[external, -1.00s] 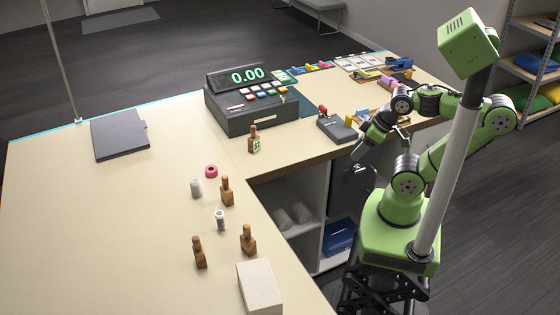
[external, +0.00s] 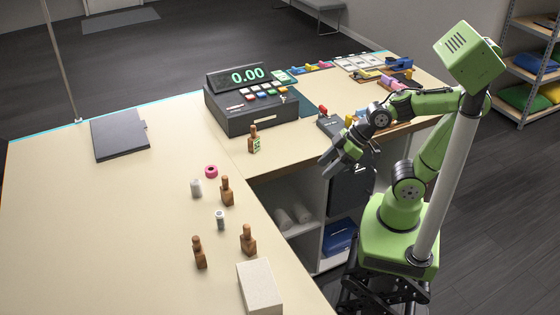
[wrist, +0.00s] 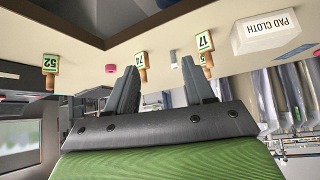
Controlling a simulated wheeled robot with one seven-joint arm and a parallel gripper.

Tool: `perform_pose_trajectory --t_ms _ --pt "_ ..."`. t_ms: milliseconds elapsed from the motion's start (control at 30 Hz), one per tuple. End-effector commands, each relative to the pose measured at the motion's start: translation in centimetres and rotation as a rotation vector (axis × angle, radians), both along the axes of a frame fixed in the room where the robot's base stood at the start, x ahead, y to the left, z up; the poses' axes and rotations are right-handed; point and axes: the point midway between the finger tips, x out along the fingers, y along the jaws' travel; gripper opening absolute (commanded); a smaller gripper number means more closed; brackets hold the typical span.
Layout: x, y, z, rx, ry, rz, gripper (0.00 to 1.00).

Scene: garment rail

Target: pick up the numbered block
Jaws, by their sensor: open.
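Several small wooden blocks with knobbed ends stand on the counter. One block (external: 254,144) near the cash register has a green-edged number label; it reads 52 in the wrist view (wrist: 50,68). Other blocks (external: 227,191), (external: 248,240) and (external: 200,253) stand nearer the front, their labels turned away from the external camera. In the wrist view, labels read 74 (wrist: 140,63) and 17 (wrist: 205,43); another label is partly hidden behind a finger. My gripper (external: 333,164) is open and empty, right of the blocks beside the counter's inner edge; its fingers (wrist: 160,68) also show in the wrist view.
A cash register (external: 250,104) stands behind the 52 block. A pink tape roll (external: 211,171), a white cylinder (external: 196,188) and a small white-and-grey bottle (external: 220,219) stand among the blocks. A white pad cloth box (external: 260,287) sits at the front. The left counter is mostly clear.

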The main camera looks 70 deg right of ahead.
Motion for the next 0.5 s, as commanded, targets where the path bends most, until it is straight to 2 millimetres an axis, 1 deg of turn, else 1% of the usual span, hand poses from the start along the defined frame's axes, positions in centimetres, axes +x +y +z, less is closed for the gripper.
perform_pose_trajectory --t_ms 33,100,200,300,433,500 --pt "2.0 3.2 -2.8 0.046 -0.052 0.128 0.53" --pt "4.2 7.2 -4.0 0.123 -0.161 0.259 0.53" --pt "6.4 11.1 -4.9 0.213 -0.292 0.343 0.53" --pt "7.5 12.9 -5.1 0.261 -0.372 0.363 0.53" --pt "8.4 13.9 -4.9 0.277 -0.399 0.363 0.53" --pt "9.1 14.6 -5.1 0.275 -0.395 0.363 0.53"
